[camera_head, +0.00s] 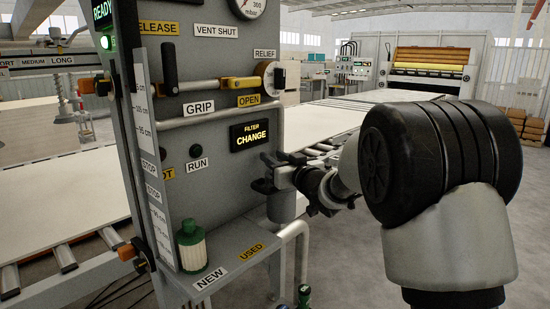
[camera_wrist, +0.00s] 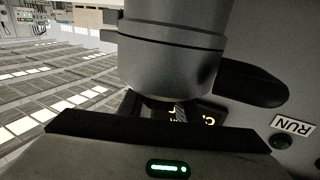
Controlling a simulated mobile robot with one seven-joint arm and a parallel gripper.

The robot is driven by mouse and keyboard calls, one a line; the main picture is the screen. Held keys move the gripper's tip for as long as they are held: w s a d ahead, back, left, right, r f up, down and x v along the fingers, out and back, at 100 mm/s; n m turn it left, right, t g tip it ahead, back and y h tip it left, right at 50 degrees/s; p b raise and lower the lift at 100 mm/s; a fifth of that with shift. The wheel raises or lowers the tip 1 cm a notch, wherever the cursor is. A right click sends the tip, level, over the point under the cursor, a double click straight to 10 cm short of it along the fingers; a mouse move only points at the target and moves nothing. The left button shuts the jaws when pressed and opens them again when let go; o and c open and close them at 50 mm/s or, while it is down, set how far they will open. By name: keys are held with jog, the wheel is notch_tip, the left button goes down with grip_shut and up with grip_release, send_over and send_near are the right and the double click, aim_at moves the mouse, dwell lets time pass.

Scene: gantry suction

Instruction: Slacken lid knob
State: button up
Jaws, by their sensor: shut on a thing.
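The filter housing (camera_head: 281,208) is a grey upright cylinder at the front of the grey panel, below the lit FILTER CHANGE sign (camera_head: 251,136). My gripper (camera_head: 279,170) reaches in from the right and is shut at the top of the housing, on the dark lid knob (camera_head: 262,186). Only a dark rounded part of the knob shows left of the jaws; the rest is hidden. In the wrist view the grey housing (camera_wrist: 170,55) fills the upper middle, and the knob's dark lobe (camera_wrist: 252,84) sticks out to its right. The grip contact itself is hidden there.
A green-capped pale filter (camera_head: 191,246) stands on the shelf by the NEW label (camera_head: 210,279); the space by the USED label (camera_head: 251,252) looks clear. A black lever (camera_head: 169,70) and yellow valve handle (camera_head: 240,84) project above. A pipe (camera_head: 292,230) runs beside the housing.

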jog(key=shift+r+p, duration=0.15)
jog(key=shift+p, duration=0.15)
jog(key=n+g+y+p, duration=0.1)
jog(key=y+p, duration=0.1)
jog(key=p, duration=0.1)
jog(key=n+g+y+p, duration=0.1)
jog(key=shift+s+a+r+n+g, duration=0.15)
jog(key=shift+s+a+n+g, duration=0.1)
jog(key=shift+n+g, duration=0.05)
jog(key=n+g+y+p, duration=0.2)
jog(key=p, duration=0.1)
jog(key=g+y+p, duration=0.1)
jog(key=shift+s+a+n+g, duration=0.3)
jog(key=shift+s+a+n, duration=0.05)
jog(key=shift+s+n, duration=0.05)
jog(key=shift+s+a+f+n+g+y+p, duration=0.15)
jog(key=shift+n+g+y+p, duration=0.1)
jog(key=shift+n+g+p, duration=0.2)
jog(key=shift+s+a+f+n+g+y+p, duration=0.15)
jog(key=shift+n+g+y+p, duration=0.15)
jog(key=shift+g+p, duration=0.25)
jog(key=shift+d, duration=0.1)
jog(key=o, duration=1.1)
jog(key=shift+c, duration=0.2)
